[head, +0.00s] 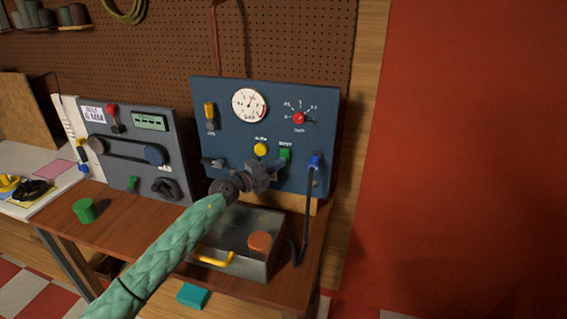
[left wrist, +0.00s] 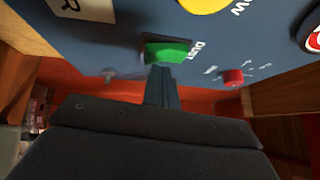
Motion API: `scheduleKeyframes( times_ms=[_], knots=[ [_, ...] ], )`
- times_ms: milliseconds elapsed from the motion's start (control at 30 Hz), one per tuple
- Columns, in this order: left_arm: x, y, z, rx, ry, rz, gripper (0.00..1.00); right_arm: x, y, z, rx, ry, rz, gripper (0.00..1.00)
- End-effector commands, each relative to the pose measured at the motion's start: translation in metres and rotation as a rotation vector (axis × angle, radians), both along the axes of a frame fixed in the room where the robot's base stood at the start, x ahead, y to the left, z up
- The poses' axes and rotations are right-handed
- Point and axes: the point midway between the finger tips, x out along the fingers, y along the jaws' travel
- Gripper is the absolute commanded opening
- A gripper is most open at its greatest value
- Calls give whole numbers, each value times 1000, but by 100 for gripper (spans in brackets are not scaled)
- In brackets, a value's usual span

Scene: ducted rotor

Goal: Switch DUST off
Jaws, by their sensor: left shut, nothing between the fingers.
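The DUST switch is a green rocker (head: 285,154) on the lower middle of the blue panel (head: 225,120) in the head view. It also shows in the left wrist view as a bright green block (left wrist: 167,52) with the word DUST beside it. My left gripper (head: 272,170) is shut and empty, in front of the panel just below and left of the rocker. In the left wrist view its fingertips (left wrist: 160,74) are right at the rocker's edge. I cannot tell whether they touch it, or which way the rocker is set. My right gripper is not in view.
The panel also carries a yellow button (head: 260,149), a gauge (head: 249,105), a red knob (head: 299,118) and a blue plug (head: 315,162) with a hanging cable. A grey belt panel (head: 165,128) stands at left.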

Motion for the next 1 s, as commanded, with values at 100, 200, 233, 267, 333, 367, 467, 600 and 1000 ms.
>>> scheduleKeyframes(
  times_ms=[100, 200, 233, 267, 333, 367, 467, 600, 1000],
  knots=[
    [1, -1, 0, 0, 0, 0, 0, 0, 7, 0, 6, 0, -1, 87],
    [1, -1, 0, 0, -1, 0, 0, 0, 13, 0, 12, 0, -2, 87],
    [1, -1, 0, 0, 0, 0, 0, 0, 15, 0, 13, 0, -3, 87],
    [1, -1, 0, 0, 0, 0, 0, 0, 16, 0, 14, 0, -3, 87],
    [1, -1, 0, -1, -1, 0, 0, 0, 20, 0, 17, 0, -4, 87],
    [1, -1, 0, -1, -1, 0, 0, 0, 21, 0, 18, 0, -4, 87],
    [2, -1, -1, -1, -1, 0, 0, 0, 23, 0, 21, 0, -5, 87],
    [2, -1, -1, -1, -1, -1, 0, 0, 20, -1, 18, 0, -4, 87],
    [6, -2, -3, -1, 0, 0, 0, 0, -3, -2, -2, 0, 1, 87]
  ],
)
